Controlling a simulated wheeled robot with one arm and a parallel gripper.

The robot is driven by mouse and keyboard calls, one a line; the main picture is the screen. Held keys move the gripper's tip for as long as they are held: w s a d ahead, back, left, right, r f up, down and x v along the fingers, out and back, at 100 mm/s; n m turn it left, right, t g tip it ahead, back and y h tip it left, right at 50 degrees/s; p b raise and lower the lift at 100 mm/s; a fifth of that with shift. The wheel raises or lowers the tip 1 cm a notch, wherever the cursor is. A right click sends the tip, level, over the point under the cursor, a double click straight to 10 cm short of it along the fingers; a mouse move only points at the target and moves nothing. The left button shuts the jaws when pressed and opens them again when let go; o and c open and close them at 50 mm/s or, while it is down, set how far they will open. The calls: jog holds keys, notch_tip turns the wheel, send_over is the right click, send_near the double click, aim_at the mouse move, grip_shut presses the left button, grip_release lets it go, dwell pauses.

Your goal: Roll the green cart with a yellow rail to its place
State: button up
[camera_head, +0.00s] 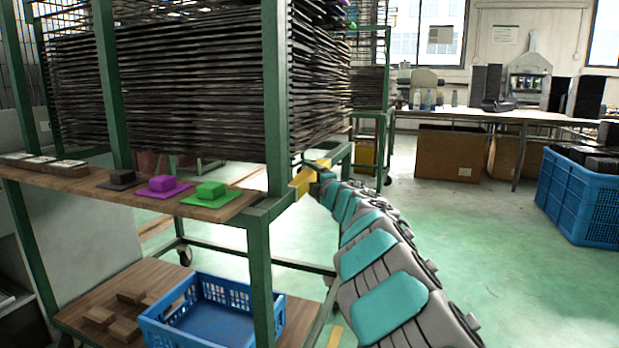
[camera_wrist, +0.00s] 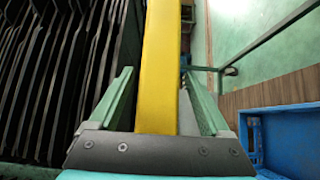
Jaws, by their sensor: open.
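The green cart (camera_head: 278,110) stands at the left in the head view, a tall frame packed with dark tray panels (camera_head: 190,95). A yellow rail (camera_head: 303,183) sits at its right side. My gripper (camera_head: 316,170) is at this rail, reached by my arm from the lower right. In the wrist view the yellow rail (camera_wrist: 160,70) runs between the two green fingers of my gripper (camera_wrist: 162,97). The fingers are apart, with a visible gap at least on the left side of the rail. The cart's far lower parts are partly hidden.
A wooden shelf (camera_head: 90,190) holds black, purple and green blocks. Below are a blue crate (camera_head: 215,290) and wooden blocks (camera_head: 115,315). A blue bin (camera_head: 580,205) and a workbench (camera_head: 490,115) stand at the right and back. The green floor (camera_head: 500,260) between is clear.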

dwell(0.3)
grip_shut()
dwell(0.6)
